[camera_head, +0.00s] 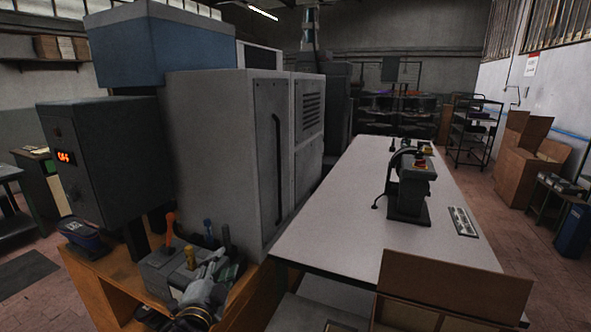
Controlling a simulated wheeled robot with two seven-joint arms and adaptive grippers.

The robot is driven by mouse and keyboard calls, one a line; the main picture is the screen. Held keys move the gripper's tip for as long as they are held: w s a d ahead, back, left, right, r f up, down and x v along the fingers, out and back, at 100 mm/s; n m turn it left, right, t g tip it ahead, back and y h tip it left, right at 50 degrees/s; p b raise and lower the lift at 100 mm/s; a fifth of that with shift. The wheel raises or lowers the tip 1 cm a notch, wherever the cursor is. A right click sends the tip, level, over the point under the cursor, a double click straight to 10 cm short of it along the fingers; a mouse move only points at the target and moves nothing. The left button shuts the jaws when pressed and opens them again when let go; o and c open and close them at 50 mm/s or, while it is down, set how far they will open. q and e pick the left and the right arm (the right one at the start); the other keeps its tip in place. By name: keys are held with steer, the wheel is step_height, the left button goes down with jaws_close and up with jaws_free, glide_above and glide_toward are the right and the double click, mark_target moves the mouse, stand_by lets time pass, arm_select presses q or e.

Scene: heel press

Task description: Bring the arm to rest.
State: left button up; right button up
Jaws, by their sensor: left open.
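My left gripper (215,265) shows at the lower left, at the end of my arm, which comes up from the bottom edge. It is open, and I see nothing held in it. It is in front of a grey lever box (160,268) on an orange-brown bench (105,290). The box carries an orange-handled lever (170,226), and a pale knob (190,256) and a blue-topped lever (207,228) stand close to the gripper. Whether the gripper touches any of them I cannot tell. My right gripper is not in view.
A dark control box (105,150) with a lit orange display stands behind the levers. A large grey cabinet (210,150) rises beside them. A long white table (330,215) at the right bears a small dark machine (410,190). A cardboard box (450,285) stands at its near end.

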arm_select(q)
steer(key=s+a+f+n+g, duration=0.3)
steer(key=s+f+n+g, duration=0.95)
steer(key=s+f, duration=1.2)
steer(key=s+f+m+g, duration=0.1)
steer(key=s+f+g, duration=0.1)
steer(key=f, duration=1.4)
steer(key=s+f+m+g, duration=0.1)
steer(key=s+f, duration=0.1)
steer(key=f, duration=1.5)
steer(key=s+a+f, duration=0.2)
steer(key=s+f, duration=0.7)
steer(key=s, duration=0.1)
steer(key=s+a+f+g+y, duration=0.1)
steer(key=s+a+f, duration=0.1)
steer(key=s+f, duration=0.8)
steer(key=shift+s+a, duration=0.15)
steer(key=shift+s, duration=0.6)
